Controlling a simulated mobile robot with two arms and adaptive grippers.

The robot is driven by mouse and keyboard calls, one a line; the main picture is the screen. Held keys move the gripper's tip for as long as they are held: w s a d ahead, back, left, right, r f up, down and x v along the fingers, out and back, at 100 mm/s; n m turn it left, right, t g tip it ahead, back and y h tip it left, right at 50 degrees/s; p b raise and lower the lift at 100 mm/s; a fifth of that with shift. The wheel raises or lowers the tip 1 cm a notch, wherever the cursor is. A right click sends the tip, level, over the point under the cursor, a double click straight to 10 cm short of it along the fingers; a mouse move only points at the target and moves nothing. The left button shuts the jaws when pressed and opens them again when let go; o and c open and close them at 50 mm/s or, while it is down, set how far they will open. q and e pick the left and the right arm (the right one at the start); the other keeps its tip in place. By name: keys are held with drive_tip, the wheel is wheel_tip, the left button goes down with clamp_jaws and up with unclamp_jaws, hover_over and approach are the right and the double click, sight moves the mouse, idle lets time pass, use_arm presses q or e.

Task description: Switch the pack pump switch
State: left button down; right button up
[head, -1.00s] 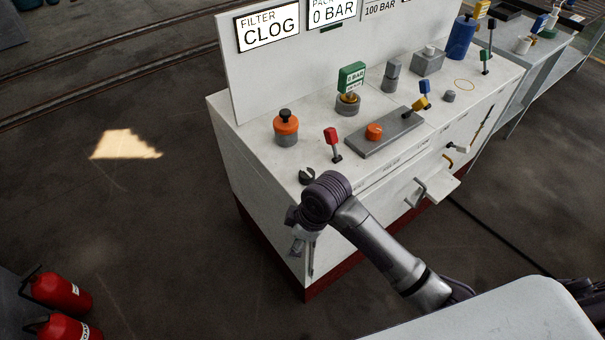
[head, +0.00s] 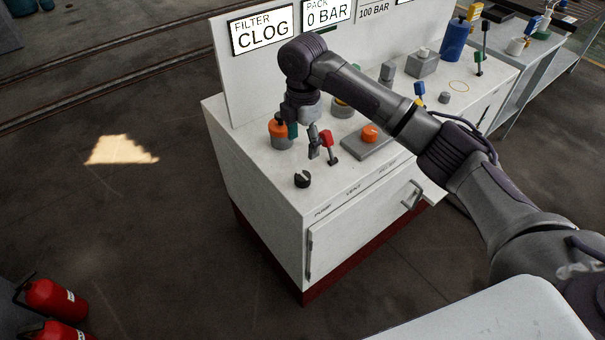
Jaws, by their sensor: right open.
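A small black rotary switch (head: 302,180) with a notched top sits at the front left corner of the white cabinet top. A label that reads PUMP (head: 322,211) is on the cabinet edge in front of it. My right gripper (head: 303,141) is open and points down above the cabinet top, behind the black switch and apart from it. Its fingers are between the orange-topped knob (head: 279,128) and the red-handled lever (head: 327,142). One finger overlaps the red handle in the picture; I cannot tell if they touch. My left gripper is not in view.
An orange button (head: 370,131) on a grey plate (head: 362,148) is right of the lever. A display board (head: 262,38) reading FILTER CLOG stands at the back. My right arm hides part of the top. The cabinet's front left corner is clear around the black switch.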

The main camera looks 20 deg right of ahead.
sight(303, 176)
wheel_tip(303, 176, down, 12)
idle(0.4)
drive_tip(key=c, duration=1.1)
drive_tip(key=shift+r+m+p, duration=0.2)
drive_tip(key=shift+m+p, duration=0.5)
drive_tip(key=shift+p, duration=0.55)
drive_tip(key=shift+c, duration=0.2)
drive_tip(key=m+p, duration=0.7)
drive_tip(key=shift+m, duration=0.3)
drive_tip(key=shift+f+m+p, duration=0.15)
drive_tip(key=shift+m+p, duration=0.6)
drive_tip(key=shift+m, duration=0.75)
